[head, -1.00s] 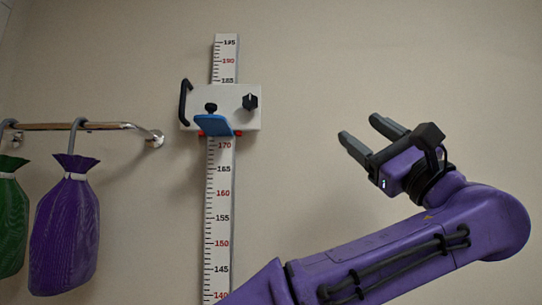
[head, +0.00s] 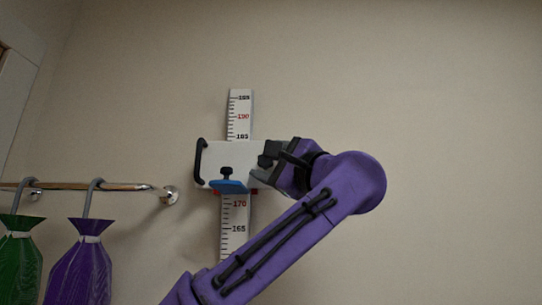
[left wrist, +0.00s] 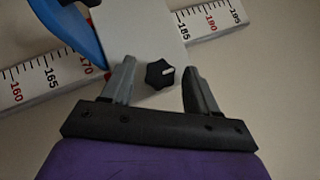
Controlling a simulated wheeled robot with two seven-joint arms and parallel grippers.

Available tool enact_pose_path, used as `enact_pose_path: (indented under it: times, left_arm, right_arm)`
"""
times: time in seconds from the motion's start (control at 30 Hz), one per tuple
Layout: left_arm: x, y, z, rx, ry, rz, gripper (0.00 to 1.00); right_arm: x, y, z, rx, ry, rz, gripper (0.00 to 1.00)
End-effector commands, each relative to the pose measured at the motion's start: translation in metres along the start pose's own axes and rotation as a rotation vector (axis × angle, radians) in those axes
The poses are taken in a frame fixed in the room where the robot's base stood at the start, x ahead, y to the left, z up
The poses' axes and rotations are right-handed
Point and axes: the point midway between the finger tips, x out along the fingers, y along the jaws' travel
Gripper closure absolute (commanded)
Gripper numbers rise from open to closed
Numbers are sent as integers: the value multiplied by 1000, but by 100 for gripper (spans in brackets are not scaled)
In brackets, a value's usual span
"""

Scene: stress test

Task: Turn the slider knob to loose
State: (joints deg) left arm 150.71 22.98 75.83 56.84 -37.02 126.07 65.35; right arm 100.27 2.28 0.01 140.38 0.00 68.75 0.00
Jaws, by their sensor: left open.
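The white slider (head: 225,153) sits on the upright measuring scale (head: 239,115) on the wall, with a black handle at its left and a blue headpiece (head: 230,186) below. In the left wrist view the black lobed slider knob (left wrist: 160,74) with a white mark shows on the white slider face. The mark points to the right in that picture. My left gripper (left wrist: 158,67) is open, one finger on each side of the knob; I cannot tell whether they touch it. No loose or tight labels are readable.
A metal wall rail (head: 110,187) runs at the left. A green bag (head: 20,262) and a purple bag (head: 79,268) hang there on grey hooks. The wall on the right is bare.

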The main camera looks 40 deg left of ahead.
Motion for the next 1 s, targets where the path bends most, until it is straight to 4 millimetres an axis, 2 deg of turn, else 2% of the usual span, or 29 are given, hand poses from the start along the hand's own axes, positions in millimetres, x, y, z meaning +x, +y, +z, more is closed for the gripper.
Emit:
enact_pose_path:
  times: [0.13, 0.3, 0.5, 0.67, 1.0]
  left_arm:
    - [-1, 0, 0, 0, 0, 0, 41]
    - [0, 0, 0, 1, 0, 0, 96]
    - [0, -2, 1, -15, -2, 16, 97]
    - [1, -7, 3, -132, -5, 133, 97]
    - [0, -6, 3, -261, -4, 257, 97]
  right_arm:
    - [1, 0, 0, 0, 0, 0, 57]
    - [1, 0, 0, 0, 0, 0, 57]
    - [-2, 0, -1, 0, 0, 0, 57]
    - [-13, 1, -6, 0, 0, 0, 57]
    - [-12, 1, -5, 0, 0, 0, 57]
